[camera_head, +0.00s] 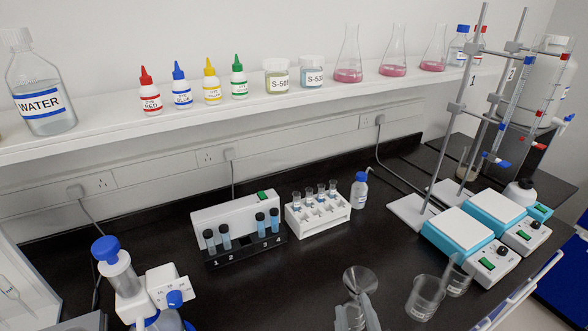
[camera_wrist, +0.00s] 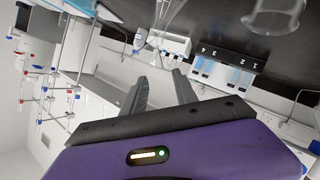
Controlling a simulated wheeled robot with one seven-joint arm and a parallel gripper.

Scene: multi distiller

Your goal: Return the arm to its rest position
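My gripper (camera_wrist: 158,80) shows in the wrist view with its two dark grey fingers apart and nothing between them. It is open and clear of the bench items, with the benchtop upside down at the top of the picture. In the head view, a pale grey shape at the bottom edge below a glass funnel (camera_head: 361,281) may be part of my gripper or glassware; I cannot tell. The rest of my arm is not clearly visible in the head view.
The black bench (camera_head: 300,275) holds a numbered tube rack (camera_head: 246,250), a white vial rack (camera_head: 318,225), a beaker (camera_head: 425,298) and hotplates (camera_head: 457,232) with tall stands at the right. A shelf (camera_head: 290,100) with bottles and flasks runs along the wall.

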